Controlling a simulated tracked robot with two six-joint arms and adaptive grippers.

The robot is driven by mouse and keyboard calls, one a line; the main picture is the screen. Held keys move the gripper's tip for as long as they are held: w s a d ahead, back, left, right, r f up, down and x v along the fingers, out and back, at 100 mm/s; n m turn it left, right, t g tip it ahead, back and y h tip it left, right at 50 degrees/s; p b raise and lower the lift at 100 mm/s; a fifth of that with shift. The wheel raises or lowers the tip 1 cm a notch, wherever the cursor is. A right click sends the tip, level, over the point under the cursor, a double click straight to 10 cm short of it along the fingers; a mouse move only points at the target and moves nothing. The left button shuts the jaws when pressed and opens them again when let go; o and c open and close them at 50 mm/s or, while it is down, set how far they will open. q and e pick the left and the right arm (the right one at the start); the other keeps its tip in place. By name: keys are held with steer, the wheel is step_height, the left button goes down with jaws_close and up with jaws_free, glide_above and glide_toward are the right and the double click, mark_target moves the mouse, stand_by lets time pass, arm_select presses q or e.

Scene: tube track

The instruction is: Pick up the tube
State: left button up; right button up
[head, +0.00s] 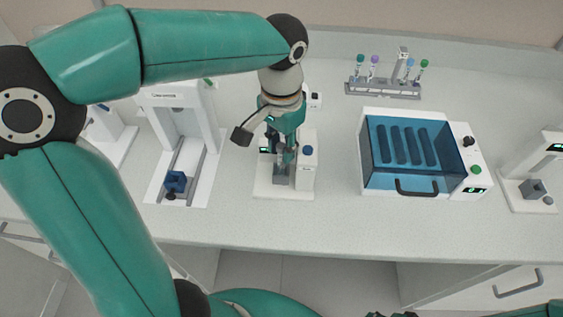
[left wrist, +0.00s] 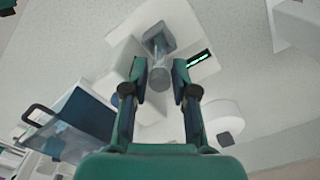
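My left gripper (head: 284,163) points down over a small white device (head: 270,188) in the middle of the bench. In the left wrist view its two fingers (left wrist: 160,82) stand apart, one on each side of a grey tube (left wrist: 160,76). A gap shows between the tube and each finger. The tube stands in the device's grey holder (head: 283,179); the fingers mostly hide it in the head view. Small dark and green parts at the bottom edge of the head view may be my right gripper, but its state is hidden.
A rack (head: 384,91) with several capped tubes stands at the back. A blue-lidded box (head: 412,151) is right of the device. White machines stand at the left (head: 182,122) and far right (head: 548,165). The bench's front strip is clear.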

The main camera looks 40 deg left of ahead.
arm_select(q)
steer(key=shift+f, duration=0.35)
jaws_close()
steer(key=shift+r, duration=0.15)
step_height(320, 180, up, 20)
steer(key=p, duration=0.2)
steer(key=shift+p, duration=0.35)
steer(key=shift+f, duration=0.25)
steer(key=shift+f+b, duration=7.25)
steer(key=shift+f, duration=2.35)
